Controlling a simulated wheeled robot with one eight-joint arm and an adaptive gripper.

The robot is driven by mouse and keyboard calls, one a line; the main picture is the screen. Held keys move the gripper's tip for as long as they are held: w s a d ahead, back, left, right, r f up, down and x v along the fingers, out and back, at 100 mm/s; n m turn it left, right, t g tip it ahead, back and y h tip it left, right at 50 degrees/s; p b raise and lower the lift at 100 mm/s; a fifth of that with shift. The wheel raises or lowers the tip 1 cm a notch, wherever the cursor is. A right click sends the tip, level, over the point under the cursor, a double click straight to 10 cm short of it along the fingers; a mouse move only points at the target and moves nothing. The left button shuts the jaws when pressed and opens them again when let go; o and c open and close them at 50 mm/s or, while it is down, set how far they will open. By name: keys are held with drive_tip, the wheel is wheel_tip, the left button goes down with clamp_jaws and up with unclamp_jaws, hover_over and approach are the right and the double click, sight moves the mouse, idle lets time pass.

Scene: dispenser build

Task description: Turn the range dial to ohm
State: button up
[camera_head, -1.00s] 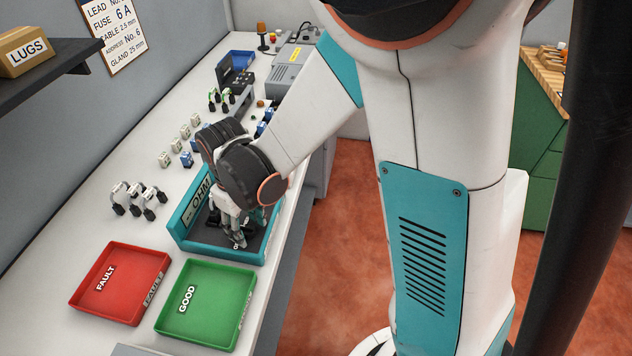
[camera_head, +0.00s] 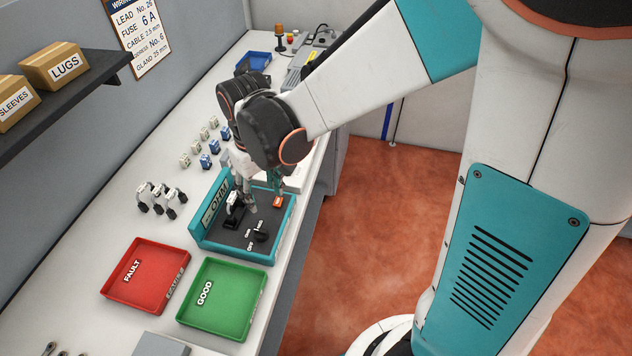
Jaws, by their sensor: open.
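The meter is a teal open-topped case (camera_head: 231,253) on the bench with a dark face. Its back panel (camera_head: 216,203) reads "-- OHM". The range dial, a black knob (camera_head: 261,237), sits on the near part of the face with small white labels around it; one looks like OFF. The other labels and the exact pointer direction are too small to read. My gripper (camera_head: 264,194) is open and empty over the far part of the meter, beyond the dial and apart from it. It partly hides the meter's far end, a black item with a white top and an orange block.
A red FAULT tray (camera_head: 148,276) and a green GOOD tray (camera_head: 222,299) lie in front of the meter. Black-and-white clips (camera_head: 161,199) stand at left, with several small white and blue blocks behind. A shelf with boxes (camera_head: 54,66) overhangs at left.

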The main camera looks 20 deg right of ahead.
drive_tip(key=s+d+r+m+t+b, duration=0.3)
drive_tip(key=s+d+t+b, duration=0.3)
drive_tip(key=s, duration=0.5)
drive_tip(key=shift+s+d+r+m+t+b, duration=0.2)
drive_tip(key=shift+d+m+t+b, duration=0.1)
drive_tip(key=shift+d+b, duration=1.25)
